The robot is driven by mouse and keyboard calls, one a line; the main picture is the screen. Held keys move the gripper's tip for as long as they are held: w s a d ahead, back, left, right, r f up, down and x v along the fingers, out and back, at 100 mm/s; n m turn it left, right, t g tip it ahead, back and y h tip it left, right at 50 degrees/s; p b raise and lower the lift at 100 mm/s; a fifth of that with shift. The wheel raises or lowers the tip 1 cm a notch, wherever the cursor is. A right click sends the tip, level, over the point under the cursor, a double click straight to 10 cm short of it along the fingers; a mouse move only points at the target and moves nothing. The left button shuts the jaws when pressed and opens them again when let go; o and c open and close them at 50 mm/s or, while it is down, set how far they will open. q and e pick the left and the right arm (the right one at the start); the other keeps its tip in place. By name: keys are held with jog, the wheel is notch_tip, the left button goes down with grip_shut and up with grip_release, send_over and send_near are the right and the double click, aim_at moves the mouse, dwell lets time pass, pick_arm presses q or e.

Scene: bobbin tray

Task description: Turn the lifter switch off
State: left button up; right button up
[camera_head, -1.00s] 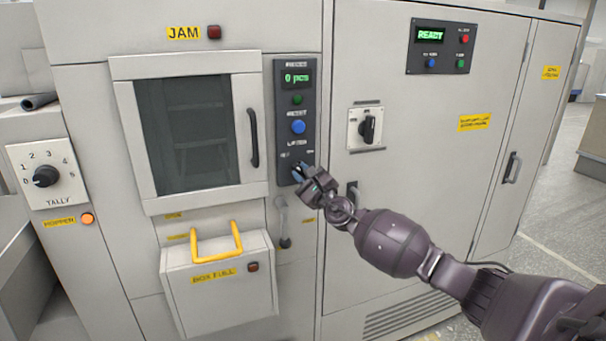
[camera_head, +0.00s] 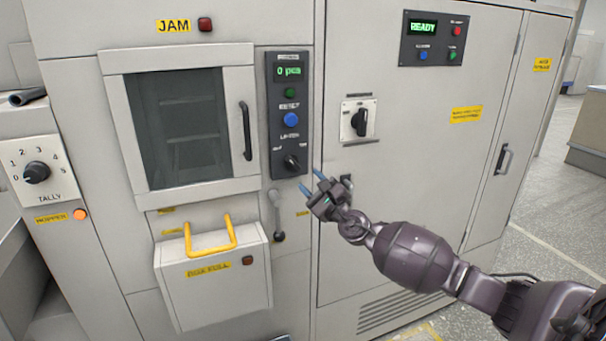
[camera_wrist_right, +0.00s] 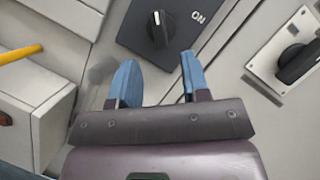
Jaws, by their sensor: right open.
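The lifter switch (camera_head: 291,163) is a black rotary knob at the bottom of the dark narrow panel (camera_head: 281,104). It also shows in the right wrist view (camera_wrist_right: 160,30), where its white mark points to the upper edge, turned away from the ON label. The other label is out of that view, and too small to read surely in the head view. My right gripper (camera_head: 310,180) is open and empty, with blue fingertips, just below and right of the knob and apart from it. In the wrist view its fingers (camera_wrist_right: 158,68) stand below the knob. My left gripper is not in view.
Above the knob are a blue button (camera_head: 291,120) and a green one (camera_head: 289,93). A grey lever (camera_head: 277,215) hangs below the panel. Another rotary switch (camera_head: 358,120) is to the right. A box with a yellow handle (camera_head: 211,250) protrudes at lower left.

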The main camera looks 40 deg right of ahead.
jog(key=shift+v, duration=1.7)
jog(key=s+a+f+m+g, duration=0.25)
jog(key=f+m, duration=0.25)
jog(key=m, duration=0.6)
jog(key=s+a+f+m+g+h, duration=0.1)
jog(key=s+a+f+m, duration=0.2)
jog(key=f+m, duration=0.5)
jog(key=s+a+f+m+g, duration=0.2)
jog(key=s+a+f+m, duration=0.1)
jog(key=m, duration=1)
jog(key=s+a+f+m+g, duration=0.2)
jog(key=s+a+f+m, duration=0.2)
jog(key=s, duration=0.6)
jog(key=s+a+f+m+g, duration=0.2)
jog(key=s+a+f+m, duration=0.2)
jog(key=s+f+m, duration=0.4)
notch_tip(320, 180, down, 3)
jog(key=shift+s+a, duration=0.2)
jog(key=shift+s, duration=0.8)
